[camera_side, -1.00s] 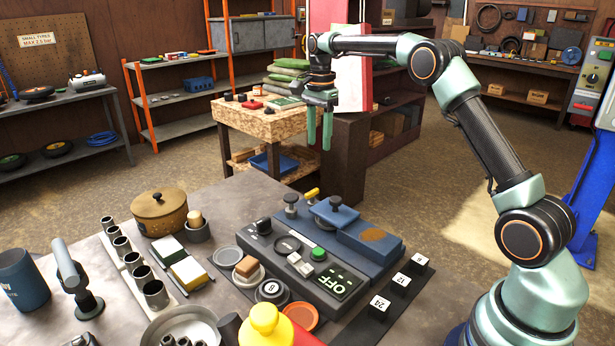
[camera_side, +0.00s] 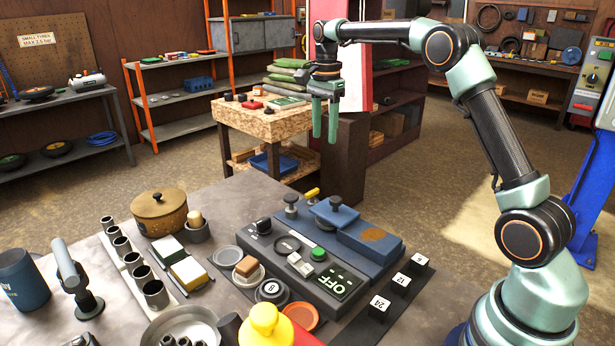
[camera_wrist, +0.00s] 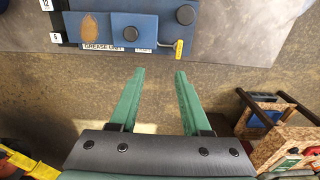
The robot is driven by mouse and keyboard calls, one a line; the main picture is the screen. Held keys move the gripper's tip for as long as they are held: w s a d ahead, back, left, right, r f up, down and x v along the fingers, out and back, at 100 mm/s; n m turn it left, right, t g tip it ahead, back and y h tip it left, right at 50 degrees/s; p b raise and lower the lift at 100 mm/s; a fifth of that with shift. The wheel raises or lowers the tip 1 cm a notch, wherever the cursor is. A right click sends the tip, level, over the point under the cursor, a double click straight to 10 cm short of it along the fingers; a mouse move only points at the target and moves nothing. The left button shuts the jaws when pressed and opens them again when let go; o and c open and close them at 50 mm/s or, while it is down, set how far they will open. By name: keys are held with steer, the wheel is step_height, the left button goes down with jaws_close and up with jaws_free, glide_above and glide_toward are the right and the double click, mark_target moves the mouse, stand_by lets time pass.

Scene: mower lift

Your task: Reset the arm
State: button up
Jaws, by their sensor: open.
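My gripper (camera_side: 325,118) hangs in the air with its two green fingers pointing down, above and behind the far edge of the workbench. It is open and holds nothing. In the wrist view the two fingers of my gripper (camera_wrist: 156,98) stand apart with bare floor between and beyond them. No object touches the fingers in either view.
On the bench (camera_side: 215,195) below stand a grey control box (camera_side: 300,262), a blue unit (camera_side: 350,232), a tan pot (camera_side: 159,211), a yellow bottle (camera_side: 265,325) and several cups. A wooden table (camera_side: 265,122) stands behind. The air around my gripper looks clear.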

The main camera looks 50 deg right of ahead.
steer(key=shift+s+a+r, duration=0.1)
steer(key=shift+s+r, duration=0.25)
steer(key=shift+r, duration=0.1)
steer(key=s+d, duration=1)
steer(key=d, duration=0.4)
stand_by(0.9)
steer(key=shift+a, duration=0.1)
